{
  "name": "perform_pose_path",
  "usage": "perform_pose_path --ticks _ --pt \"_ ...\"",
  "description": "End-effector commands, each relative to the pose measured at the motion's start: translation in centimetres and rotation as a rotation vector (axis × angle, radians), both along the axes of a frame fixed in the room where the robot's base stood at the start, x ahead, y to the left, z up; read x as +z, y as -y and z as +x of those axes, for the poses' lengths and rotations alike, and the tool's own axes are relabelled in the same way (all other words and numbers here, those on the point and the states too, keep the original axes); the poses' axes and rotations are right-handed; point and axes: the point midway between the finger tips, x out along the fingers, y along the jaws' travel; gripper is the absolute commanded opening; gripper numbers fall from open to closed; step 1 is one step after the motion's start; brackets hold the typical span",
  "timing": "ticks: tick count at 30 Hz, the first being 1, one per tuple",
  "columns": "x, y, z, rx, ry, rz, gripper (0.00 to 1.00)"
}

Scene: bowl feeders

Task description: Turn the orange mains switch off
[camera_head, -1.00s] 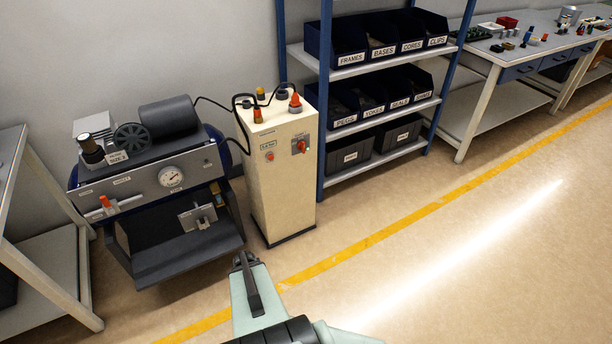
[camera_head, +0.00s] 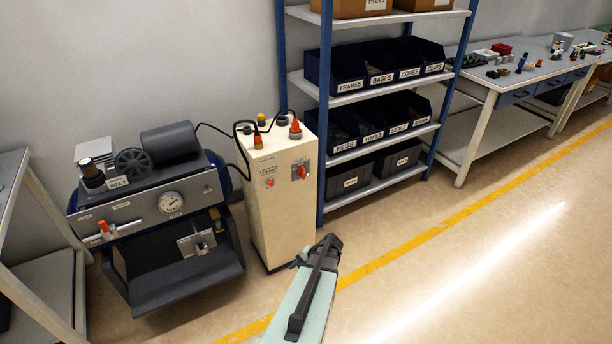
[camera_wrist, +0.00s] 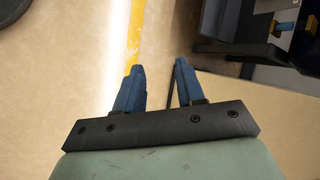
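The orange mains switch (camera_head: 301,172) is a small rotary handle on a grey plate, on the front of the cream cabinet (camera_head: 275,220), right of centre. Its handle looks roughly upright, but it is small in view. My gripper (camera_head: 322,244) is in front of the cabinet, low and to its right, apart from the switch. The switch does not show in the wrist view.
A smaller orange-red button (camera_head: 269,183) sits left of the switch. The grey machine (camera_head: 165,205) with a gauge stands left of the cabinet. A blue shelf rack (camera_head: 325,105) with bins stands close on the right. The floor in front is clear, with a yellow line (camera_head: 440,222).

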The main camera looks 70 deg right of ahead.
Motion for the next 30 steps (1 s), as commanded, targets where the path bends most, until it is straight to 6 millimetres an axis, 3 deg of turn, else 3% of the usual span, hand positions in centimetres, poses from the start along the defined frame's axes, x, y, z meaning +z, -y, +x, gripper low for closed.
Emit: perform_pose_path --ticks 1,6,15,21,30 --pt "0.8 2.8 -0.8 -0.088 0.053 -0.01 0.38" --pt "4.5 9.8 -1.7 -0.355 0.259 -0.016 0.38" --pt "10.9 19.1 0.0 -0.753 0.67 0.111 0.38" --pt "14.2 23.0 -0.7 -0.998 0.939 0.287 0.38" --pt "17.0 25.7 -2.5 -1.235 1.199 0.568 0.38"
